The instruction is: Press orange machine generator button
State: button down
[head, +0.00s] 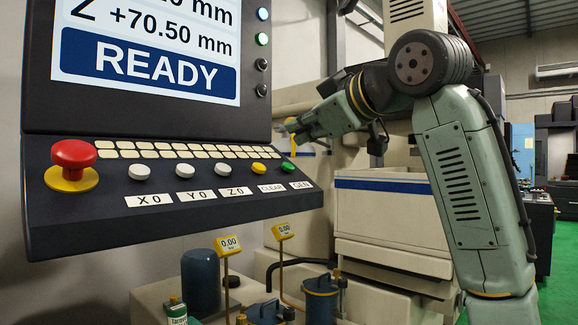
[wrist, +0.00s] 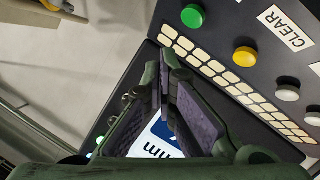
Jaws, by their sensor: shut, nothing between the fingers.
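The control panel (head: 110,215) has a row of buttons along its sloped lower face. The green button (head: 288,167) sits above the GEN label (head: 301,185) at the right end. The yellow-orange button (head: 259,168) sits above the CLEAR label (head: 272,188). Both also show in the wrist view, the green button (wrist: 193,16) at the top and the yellow-orange button (wrist: 245,56) lower right. My gripper (head: 291,124) is shut and empty, above and behind the panel's right end in the head view. In the wrist view its fingertips (wrist: 165,65) are left of the buttons, apparently not touching them.
A red emergency-stop knob (head: 73,158) is at the panel's left, with white buttons (head: 185,170) and cream keys between. The screen (head: 150,55) above reads READY. Yellow gauges (head: 228,244) and a blue canister (head: 320,295) stand below. A cream machine body (head: 385,215) stands behind my arm.

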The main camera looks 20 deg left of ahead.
aim_at(288, 167)
jog(key=shift+w+a+f+b, duration=0.15)
jog(key=shift+a+f+b, duration=0.25)
jog(key=shift+f, duration=0.25)
jog(key=shift+w+a+f+b, duration=0.1)
jog(key=shift+a+f+b, duration=0.2)
jog(key=shift+f, duration=0.3)
jog(key=shift+a, duration=0.1)
dwell(0.5)
jog(key=shift+a+f, duration=0.2)
jog(key=shift+f, duration=0.1)
jog(key=shift+w+a+f, duration=0.15)
jog(key=shift+a+f, duration=0.05)
jog(key=shift+f, duration=0.2)
dwell(0.6)
jog(key=shift+r, duration=0.1)
jog(key=shift+d+r+p, duration=0.4)
jog(key=shift+r+p, duration=0.25)
jog(key=shift+p, duration=0.05)
